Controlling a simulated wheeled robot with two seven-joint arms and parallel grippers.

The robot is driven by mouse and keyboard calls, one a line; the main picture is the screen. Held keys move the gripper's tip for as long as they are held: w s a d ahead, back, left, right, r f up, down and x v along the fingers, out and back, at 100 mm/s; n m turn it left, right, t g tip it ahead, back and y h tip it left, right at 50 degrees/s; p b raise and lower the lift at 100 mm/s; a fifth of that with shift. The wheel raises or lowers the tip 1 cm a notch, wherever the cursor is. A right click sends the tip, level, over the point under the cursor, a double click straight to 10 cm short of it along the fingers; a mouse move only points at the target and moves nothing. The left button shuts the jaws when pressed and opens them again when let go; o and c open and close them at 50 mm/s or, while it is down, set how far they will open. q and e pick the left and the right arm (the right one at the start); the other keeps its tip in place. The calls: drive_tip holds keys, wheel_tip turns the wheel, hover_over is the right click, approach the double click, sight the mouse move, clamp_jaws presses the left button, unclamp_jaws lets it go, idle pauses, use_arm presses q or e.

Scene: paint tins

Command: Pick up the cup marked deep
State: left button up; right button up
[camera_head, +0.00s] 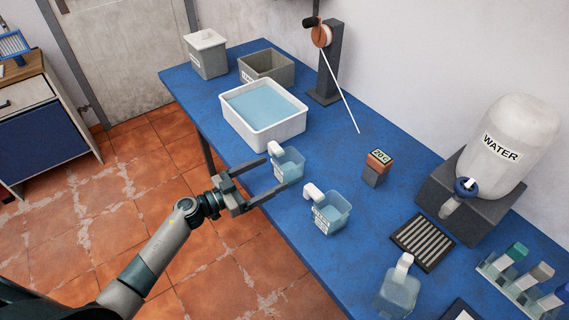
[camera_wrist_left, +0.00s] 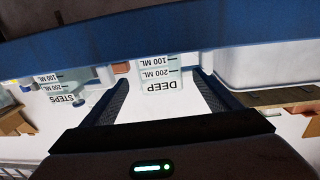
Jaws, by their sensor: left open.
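The cup marked DEEP (camera_wrist_left: 160,78) shows upside down in the left wrist view, its label centred between my finger lines. In the head view it is the clear bluish cup (camera_head: 290,165) with a white handle, upright on the blue table near the white basin. My left gripper (camera_head: 277,174) is open at the table's near edge, its two fingertips close to this cup. The wrist view shows the gripper (camera_wrist_left: 160,97) empty, facing the label; I cannot tell whether the fingers reach past the cup's sides. My right gripper is not in view.
A cup marked STEPS (camera_wrist_left: 62,90) stands beside it, also in the head view (camera_head: 331,214). A white basin of water (camera_head: 285,132) stands behind. A third cup (camera_head: 398,294), a ridged black tray (camera_head: 422,242) and a water tank (camera_head: 508,145) are to the right.

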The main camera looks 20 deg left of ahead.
use_arm(q)
drive_tip(key=shift+x, duration=0.9)
drive_tip(key=c, duration=1.2)
drive_tip(key=shift+r, duration=0.1)
